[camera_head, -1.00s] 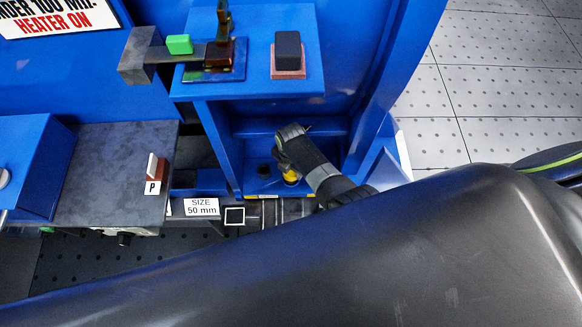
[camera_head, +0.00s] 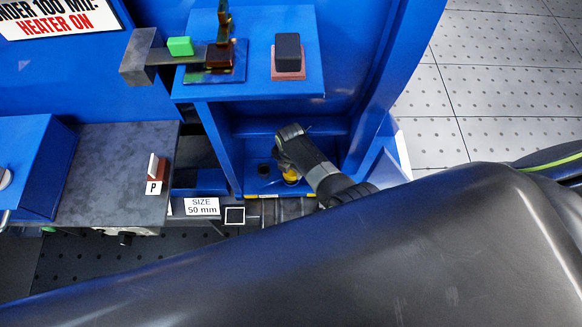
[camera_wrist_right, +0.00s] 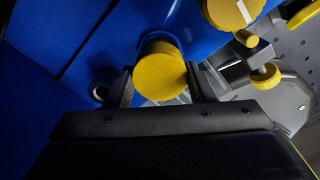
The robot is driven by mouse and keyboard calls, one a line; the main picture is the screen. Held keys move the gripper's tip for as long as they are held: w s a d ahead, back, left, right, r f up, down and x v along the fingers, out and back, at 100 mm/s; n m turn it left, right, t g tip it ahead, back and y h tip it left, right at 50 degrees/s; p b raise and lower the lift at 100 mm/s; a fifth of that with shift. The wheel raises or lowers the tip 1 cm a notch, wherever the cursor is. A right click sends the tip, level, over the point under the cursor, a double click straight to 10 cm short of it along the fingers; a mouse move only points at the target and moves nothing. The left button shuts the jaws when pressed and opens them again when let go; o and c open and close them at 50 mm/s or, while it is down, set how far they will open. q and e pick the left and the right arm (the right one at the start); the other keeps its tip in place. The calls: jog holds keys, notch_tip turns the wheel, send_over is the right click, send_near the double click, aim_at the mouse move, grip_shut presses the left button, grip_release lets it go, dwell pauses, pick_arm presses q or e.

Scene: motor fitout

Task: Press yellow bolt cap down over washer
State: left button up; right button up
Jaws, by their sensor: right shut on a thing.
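The yellow bolt cap (camera_wrist_right: 160,72) sits between the two fingers of my right gripper (camera_wrist_right: 160,85) in the right wrist view, with a finger against each side. In the head view the yellow cap (camera_head: 290,175) shows low in the blue recess, partly hidden by my right gripper (camera_head: 286,165), which reaches in from the right. The washer cannot be made out; the cap and gripper hide what is under it. My left gripper is not in view.
A dark round piece (camera_head: 264,170) stands left of the cap on the blue recess floor. A blue shelf (camera_head: 262,92) overhangs the recess and bears a black block (camera_head: 288,50). Blue side walls flank it. A yellow knob (camera_wrist_right: 232,12) shows in the right wrist view.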

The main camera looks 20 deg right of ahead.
aim_at(291, 174)
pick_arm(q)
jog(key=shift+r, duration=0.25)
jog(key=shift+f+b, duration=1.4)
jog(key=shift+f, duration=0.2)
pick_arm(e)
jog(key=shift+f, duration=2)
jog(key=o, duration=1)
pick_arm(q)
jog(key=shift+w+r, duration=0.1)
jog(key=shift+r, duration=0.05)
pick_arm(e)
notch_tip(291, 174, up, 7)
jog(key=p, duration=0.3)
jog(key=shift+f+p, duration=0.2)
jog(key=shift+p, duration=0.1)
jog(key=shift+r, duration=0.5)
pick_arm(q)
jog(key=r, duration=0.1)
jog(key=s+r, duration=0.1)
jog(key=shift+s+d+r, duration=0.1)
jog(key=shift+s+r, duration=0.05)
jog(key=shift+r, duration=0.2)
